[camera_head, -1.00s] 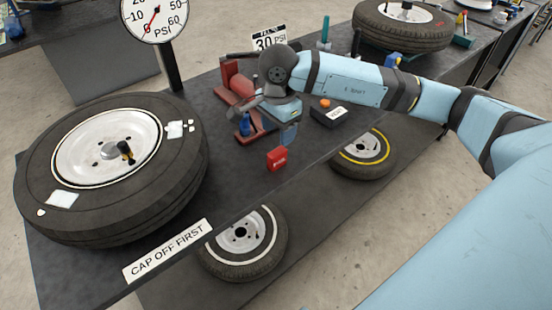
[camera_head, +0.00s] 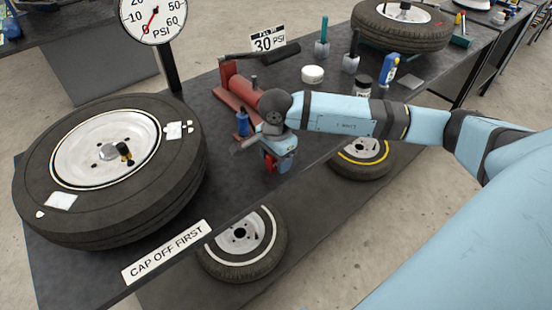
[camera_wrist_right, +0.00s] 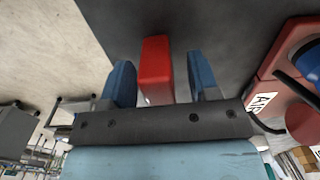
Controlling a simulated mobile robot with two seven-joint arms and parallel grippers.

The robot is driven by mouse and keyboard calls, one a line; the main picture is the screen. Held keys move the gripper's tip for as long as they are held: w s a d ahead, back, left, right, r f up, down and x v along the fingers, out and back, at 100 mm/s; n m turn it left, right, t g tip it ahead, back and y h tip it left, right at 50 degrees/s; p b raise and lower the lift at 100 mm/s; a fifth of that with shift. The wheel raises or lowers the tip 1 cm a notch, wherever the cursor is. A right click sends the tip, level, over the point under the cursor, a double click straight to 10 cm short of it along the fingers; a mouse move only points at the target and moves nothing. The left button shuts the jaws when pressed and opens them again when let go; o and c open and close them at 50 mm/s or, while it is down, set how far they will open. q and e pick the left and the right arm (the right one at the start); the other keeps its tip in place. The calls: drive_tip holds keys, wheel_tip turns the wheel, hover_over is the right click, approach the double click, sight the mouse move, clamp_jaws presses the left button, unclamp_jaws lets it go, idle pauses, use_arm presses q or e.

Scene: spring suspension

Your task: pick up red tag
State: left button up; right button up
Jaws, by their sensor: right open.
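The red tag (camera_head: 270,164) is a small red block on the dark workbench near its front edge, partly hidden by my right gripper in the head view. In the right wrist view the red tag (camera_wrist_right: 156,68) stands between the two blue fingers, with a gap on each side. My right gripper (camera_head: 272,166) is open and lowered around it; its fingers (camera_wrist_right: 163,80) also show in the wrist view. My left gripper is not in view.
A large tyre (camera_head: 180,190) lies on the bench at left, below a pressure gauge (camera_head: 152,15). A white round tin (camera_head: 312,74) and a dark jar (camera_head: 362,85) are farther back.

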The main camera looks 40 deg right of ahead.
drive_tip(key=c, duration=1)
drive_tip(key=shift+r, duration=0.15)
